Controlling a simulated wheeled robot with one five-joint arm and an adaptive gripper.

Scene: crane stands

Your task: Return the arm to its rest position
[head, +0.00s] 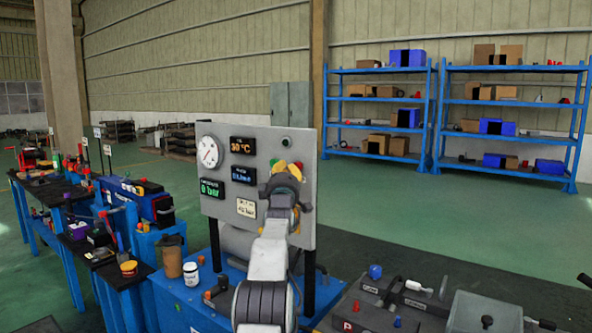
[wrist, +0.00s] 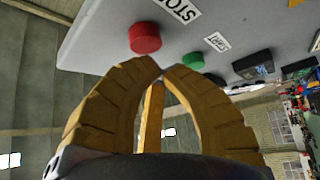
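My arm reaches up from the lower middle of the head view to the grey control panel (head: 222,148). My gripper (head: 283,167) is in front of the panel's right part, with yellow fingers. In the wrist view its ribbed yellow fingers (wrist: 162,68) curve together and their tips nearly meet, with nothing held between them. Beyond the tips are a red button (wrist: 145,37) beside a STOP label and a green button (wrist: 192,61). The fingertips look apart from both buttons, though the exact distance is unclear.
A white jar (head: 191,273) and a brown cup (head: 172,262) stand left of my arm on the blue bench. Blue shelves (head: 433,110) stand far back. Green floor (head: 410,215) is clear before them.

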